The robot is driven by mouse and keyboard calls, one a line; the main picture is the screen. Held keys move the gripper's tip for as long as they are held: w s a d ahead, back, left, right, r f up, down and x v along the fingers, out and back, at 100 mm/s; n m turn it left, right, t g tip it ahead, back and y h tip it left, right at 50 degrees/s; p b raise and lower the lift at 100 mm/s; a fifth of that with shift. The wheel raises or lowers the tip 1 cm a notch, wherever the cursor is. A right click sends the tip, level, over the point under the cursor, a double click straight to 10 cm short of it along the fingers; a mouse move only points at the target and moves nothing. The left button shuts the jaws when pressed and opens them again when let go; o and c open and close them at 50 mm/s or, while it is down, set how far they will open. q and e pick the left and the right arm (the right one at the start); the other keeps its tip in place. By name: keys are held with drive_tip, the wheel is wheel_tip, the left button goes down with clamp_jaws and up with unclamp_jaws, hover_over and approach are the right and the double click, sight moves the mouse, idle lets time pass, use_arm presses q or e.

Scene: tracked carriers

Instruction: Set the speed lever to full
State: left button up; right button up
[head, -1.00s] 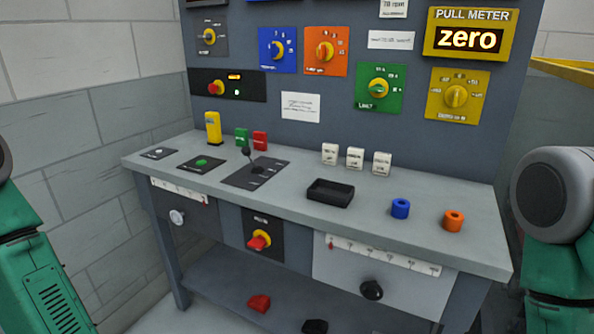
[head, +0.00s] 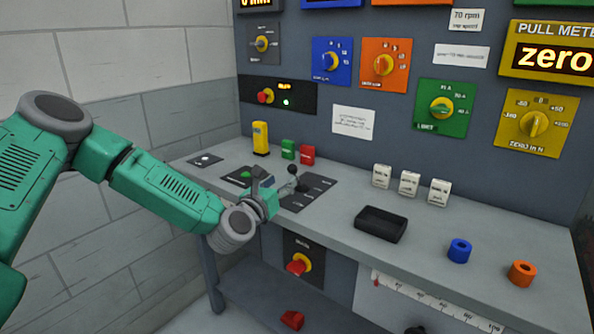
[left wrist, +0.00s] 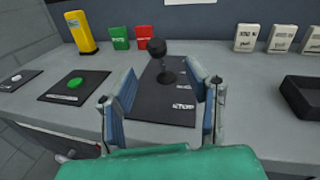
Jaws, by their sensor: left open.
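The speed lever (head: 293,172) is a thin stalk with a black ball knob, standing on a dark plate (head: 322,186) with printed marks on the bench top. In the left wrist view the lever (left wrist: 157,46) rises from the plate (left wrist: 155,110) ahead of my fingers, near the far part of its marked track; a STOP label shows at the plate's near end. My left gripper (head: 276,188) is open and empty, close in front of the lever. In the left wrist view its two fingers (left wrist: 162,88) stand either side of the plate, with the lever beyond the tips. My right gripper is out of view.
A green button plate (left wrist: 74,84) lies left of the lever. A yellow block (head: 260,138), a green block (head: 288,148) and a red block (head: 307,154) stand behind. A black tray (head: 381,224) and white blocks lie to the right. An upright dial panel closes the back.

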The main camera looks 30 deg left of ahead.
sight(290, 172)
use_arm(q)
drive_tip(key=w, duration=0.2)
drive_tip(key=w+a, duration=0.1)
drive_tip(key=w, duration=0.2)
drive_tip(key=w+a, duration=0.1)
drive_tip(key=w, duration=0.1)
drive_tip(key=shift+w+f, duration=0.2)
drive_tip(key=shift+w, duration=0.05)
drive_tip(key=shift+w+d+r, duration=0.1)
drive_tip(key=shift+w, duration=0.35)
drive_tip(key=shift+d, duration=0.1)
clamp_jaws()
